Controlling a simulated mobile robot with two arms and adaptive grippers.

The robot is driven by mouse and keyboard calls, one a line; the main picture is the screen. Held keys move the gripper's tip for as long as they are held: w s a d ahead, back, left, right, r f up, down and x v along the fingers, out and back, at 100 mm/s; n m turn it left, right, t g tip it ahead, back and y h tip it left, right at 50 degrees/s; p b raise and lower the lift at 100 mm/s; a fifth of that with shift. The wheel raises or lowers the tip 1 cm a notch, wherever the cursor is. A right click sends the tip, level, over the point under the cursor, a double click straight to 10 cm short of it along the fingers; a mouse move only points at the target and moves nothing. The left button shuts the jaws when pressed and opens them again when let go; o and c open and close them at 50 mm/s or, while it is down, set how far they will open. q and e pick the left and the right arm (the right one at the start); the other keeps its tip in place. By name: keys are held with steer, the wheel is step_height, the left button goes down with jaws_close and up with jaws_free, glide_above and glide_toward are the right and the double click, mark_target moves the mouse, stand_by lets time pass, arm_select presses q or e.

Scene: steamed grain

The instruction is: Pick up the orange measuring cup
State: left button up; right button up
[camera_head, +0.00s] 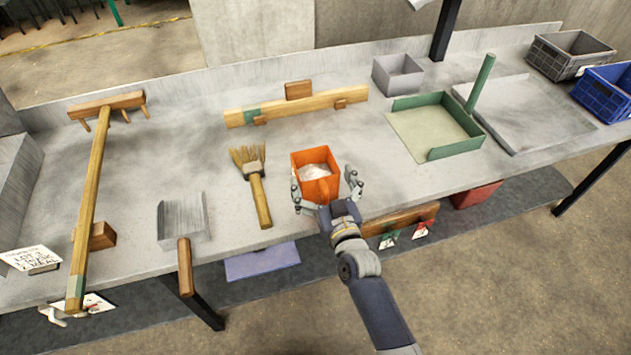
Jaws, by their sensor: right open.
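The orange measuring cup (301,158) stands on the grey workbench (230,120) near its front edge, in the middle of the head view. It is square and open at the top, with whitish contents inside. My right gripper (328,190) is open at the cup's near side, one finger by its left side and the other by its right side. Whether the fingers touch the cup cannot be told. The gripper hides part of the cup's lower front. My left gripper is not in view.
A brush (258,192) lies left of the cup, with a metal scoop (183,220) and a wooden rake (90,190) farther left. A wooden bar (290,106) lies behind. A green dustpan-like tray (455,150) and a grey box (398,75) stand to the right.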

steer(key=x, duration=0.3)
steer(key=shift+w+a, duration=0.1)
steer(key=shift+w, duration=0.05)
steer(key=c, duration=1.8)
steer(key=shift+c, duration=0.8)
steer(key=shift+r, duration=0.15)
